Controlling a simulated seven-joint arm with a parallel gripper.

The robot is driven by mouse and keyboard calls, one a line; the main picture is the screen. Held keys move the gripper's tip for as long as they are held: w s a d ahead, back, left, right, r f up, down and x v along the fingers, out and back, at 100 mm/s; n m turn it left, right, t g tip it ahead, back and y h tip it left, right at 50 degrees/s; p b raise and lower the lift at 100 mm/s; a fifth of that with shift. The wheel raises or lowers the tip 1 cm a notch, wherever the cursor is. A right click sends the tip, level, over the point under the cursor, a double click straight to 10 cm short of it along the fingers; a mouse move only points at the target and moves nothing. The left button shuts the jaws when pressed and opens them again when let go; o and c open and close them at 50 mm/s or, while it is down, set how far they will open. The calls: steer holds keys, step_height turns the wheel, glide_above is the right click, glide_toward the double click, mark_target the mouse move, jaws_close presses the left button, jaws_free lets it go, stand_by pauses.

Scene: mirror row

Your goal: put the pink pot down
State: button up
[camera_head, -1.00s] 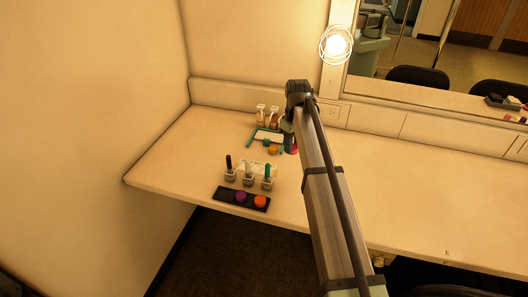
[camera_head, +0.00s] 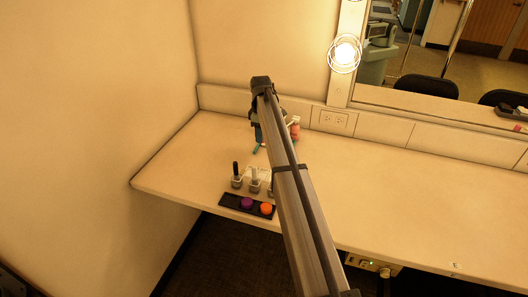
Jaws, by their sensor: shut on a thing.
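My gripper (camera_head: 258,134) is in the head view, low over the back left part of the counter, at the teal-edged frame. My arm hides most of its jaws. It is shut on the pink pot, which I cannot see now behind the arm. Only a small teal piece of the frame (camera_head: 257,149) shows. A black tray (camera_head: 232,201) lies near the counter's front edge, with a purple pot (camera_head: 247,203) and an orange pot (camera_head: 266,209) on it.
Grey holders with upright sticks, one of them a black stick (camera_head: 236,169), stand behind the black tray. A pinkish bottle (camera_head: 296,131) stands close right of my gripper. The left counter (camera_head: 175,165) and the right counter (camera_head: 410,200) are clear.

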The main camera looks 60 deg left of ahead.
mark_target(262, 156)
steer(key=shift+f, duration=3.9)
steer(key=o, duration=1)
steer(key=shift+f, duration=0.1)
steer(key=shift+o, duration=0.2)
step_height(262, 156, up, 12)
steer(key=shift+r, duration=0.15)
